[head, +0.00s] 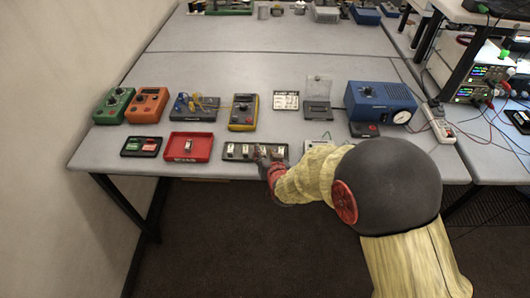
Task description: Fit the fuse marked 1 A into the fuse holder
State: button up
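My gripper (264,158) is at the front edge of the table, over the right part of a long dark tray (226,156). Several small pale pieces stand in this tray, among them one at its left end (231,148); they may be fuses, but any markings are too small to read. The gripper's fingers are small and blend with the pieces, so I cannot tell if they are open or touching one. A red tray (174,153) left of it holds one pale upright piece (188,146). I cannot tell for sure which thing is the fuse holder.
A small black tray (127,153) with green and red pieces is at the left. Behind stand green (114,105), orange (148,104) and yellow (243,111) meters and a blue case (379,101). My arm hides part of a pale item (316,144) at the right.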

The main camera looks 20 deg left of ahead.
jog(key=shift+s+r+p, duration=0.15)
jog(key=shift+r+p, duration=0.05)
jog(key=shift+p, duration=0.25)
jog(key=v, duration=0.2)
jog(key=p+v, duration=0.1)
jog(key=v, duration=0.4)
jog(key=shift+s+f, duration=0.3)
jog(key=shift+s, duration=0.1)
jog(key=shift+r, duration=0.1)
